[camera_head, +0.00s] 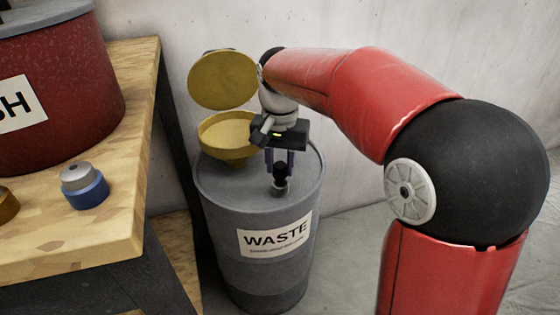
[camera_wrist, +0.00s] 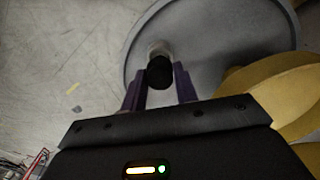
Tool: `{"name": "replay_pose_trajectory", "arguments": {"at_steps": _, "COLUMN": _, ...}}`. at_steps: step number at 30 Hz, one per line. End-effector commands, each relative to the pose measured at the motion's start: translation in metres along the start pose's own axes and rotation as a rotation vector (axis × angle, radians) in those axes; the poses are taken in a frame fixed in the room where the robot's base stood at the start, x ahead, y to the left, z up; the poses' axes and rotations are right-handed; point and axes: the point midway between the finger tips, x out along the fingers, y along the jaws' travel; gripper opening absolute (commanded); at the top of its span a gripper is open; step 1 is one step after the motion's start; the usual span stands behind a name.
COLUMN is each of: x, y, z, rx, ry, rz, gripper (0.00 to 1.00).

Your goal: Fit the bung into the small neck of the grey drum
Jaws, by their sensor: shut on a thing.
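The grey drum (camera_head: 222,195), labelled WASTE, stands on the floor; its lid (camera_wrist: 215,35) fills the upper wrist view. In the wrist view the bung (camera_wrist: 160,73) partly covers the neck. It is at the neck's top, but I cannot tell whether it is in the opening or just above.
A yellow funnel (camera_head: 228,151) with a raised round cover (camera_head: 222,80) stands on the drum beside my gripper. A wooden bench (camera_head: 130,130) at left holds a red drum (camera_head: 75,120) and a blue-and-grey cap (camera_head: 85,188). A wall is close behind.

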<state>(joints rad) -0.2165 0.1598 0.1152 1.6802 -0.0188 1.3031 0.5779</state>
Motion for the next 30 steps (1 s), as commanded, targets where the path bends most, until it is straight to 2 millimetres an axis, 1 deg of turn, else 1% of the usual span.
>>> {"name": "replay_pose_trajectory", "arguments": {"at_steps": 14, "x": 0.002, "y": 0.0, "z": 0.0, "rx": 0.0, "ry": 0.0, "rz": 0.0, "gripper": 0.06}}
{"name": "replay_pose_trajectory", "arguments": {"at_steps": 30, "x": 0.015, "y": 0.0, "z": 0.0, "rx": 0.0, "ry": 0.001, "rz": 0.0, "gripper": 0.06}}
